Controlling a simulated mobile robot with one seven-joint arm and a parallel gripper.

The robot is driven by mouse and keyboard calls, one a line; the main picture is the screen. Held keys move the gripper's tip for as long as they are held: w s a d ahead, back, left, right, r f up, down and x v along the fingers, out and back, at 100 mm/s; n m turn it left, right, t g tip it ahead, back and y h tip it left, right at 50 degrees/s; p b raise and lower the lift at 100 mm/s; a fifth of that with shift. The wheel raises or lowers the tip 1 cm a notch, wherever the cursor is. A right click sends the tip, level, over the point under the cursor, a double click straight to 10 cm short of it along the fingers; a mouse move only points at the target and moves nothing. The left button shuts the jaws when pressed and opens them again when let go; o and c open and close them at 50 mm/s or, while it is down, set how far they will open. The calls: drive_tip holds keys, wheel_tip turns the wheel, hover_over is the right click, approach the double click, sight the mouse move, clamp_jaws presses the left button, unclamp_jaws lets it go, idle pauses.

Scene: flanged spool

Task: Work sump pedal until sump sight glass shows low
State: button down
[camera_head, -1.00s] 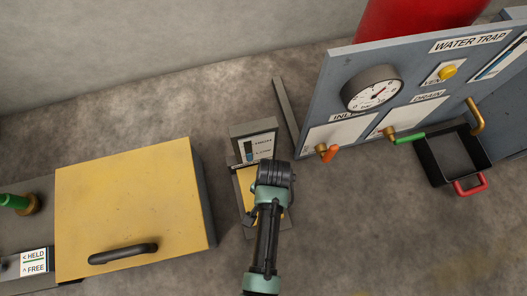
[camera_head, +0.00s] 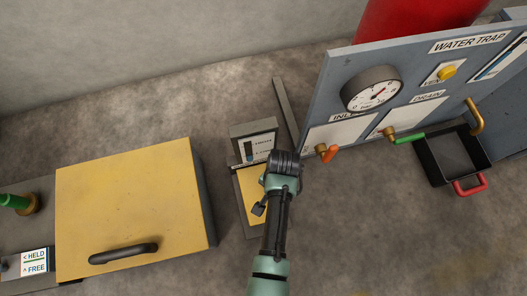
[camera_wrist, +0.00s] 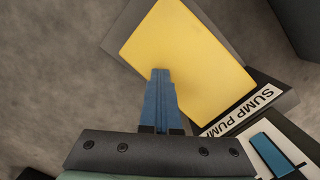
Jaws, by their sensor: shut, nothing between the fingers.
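The sump pedal (camera_head: 248,188) is a yellow plate on a grey base on the floor, partly covered by my arm in the head view. In the wrist view the pedal (camera_wrist: 190,50) fills the upper middle, beside a "SUMP PUMP" label. My gripper (camera_wrist: 160,74) is shut and empty, its blue fingers over the pedal's near edge; I cannot tell whether they touch it. The sump sight glass (camera_head: 249,151) is on the grey box behind the pedal.
A large yellow-lidded box (camera_head: 130,210) with a dark handle stands at left, beside a HELD/FREE sign (camera_head: 34,262). The water trap panel (camera_head: 410,85) stands at right with a gauge and valves. A black tray (camera_head: 437,170) is below it. Bare floor surrounds the pedal.

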wheel_tip(320, 180, up, 13)
drive_tip(key=w+p, duration=0.1)
drive_tip(key=p, duration=0.9)
drive_tip(key=shift+d, duration=0.4)
drive_tip(key=shift+f, duration=0.1)
